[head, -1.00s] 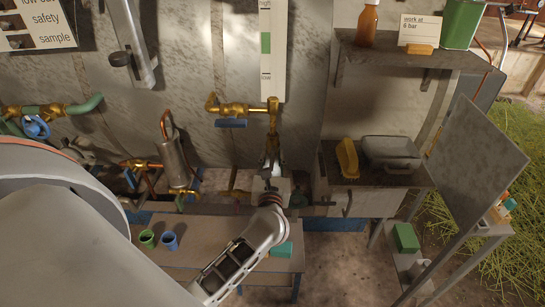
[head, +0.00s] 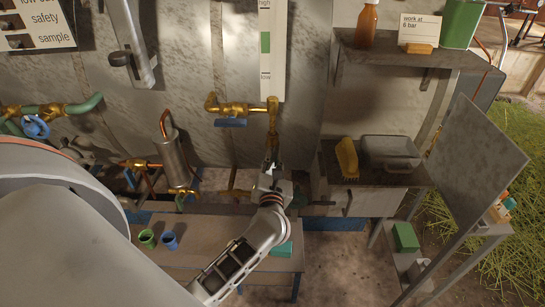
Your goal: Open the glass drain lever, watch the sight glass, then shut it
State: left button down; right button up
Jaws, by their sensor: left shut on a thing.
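My left gripper (head: 271,168) is at the lower end of the vertical brass pipe (head: 272,125), in the middle of the head view. It is shut on what looks like the glass drain lever; the fingers and wrist hide the lever, so its angle cannot be read. Above it, a tall white high/low scale plate (head: 265,75) with a green band (head: 265,42) hangs on the wall. The sight glass itself and any liquid level cannot be made out. My right gripper is not in view.
A blue lever (head: 230,123) sits on the upper brass valve, left of the pipe. Below are a bench (head: 205,257) with a green cup (head: 147,239) and a blue cup (head: 170,241). A shelf (head: 325,165) with a yellow brush (head: 347,158) stands right.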

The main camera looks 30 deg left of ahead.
pick_arm(q)
jog(key=m, duration=0.3)
jog(key=shift+w+d+f+m, duration=0.1)
jog(key=shift+d+f+m, duration=0.1)
jog(key=shift+m, duration=0.2)
jog(key=m, duration=0.3)
jog(key=shift+d+f+m, duration=0.1)
jog(key=shift+m, duration=0.2)
jog(key=m, duration=0.6)
jog(key=shift+w+d+f, duration=0.1)
jog(key=shift+f, duration=0.3)
jog(key=shift+m, duration=0.4)
jog(key=c, duration=2.1)
grip_release()
jog(key=shift+c, duration=0.2)
jog(key=v, duration=1.2)
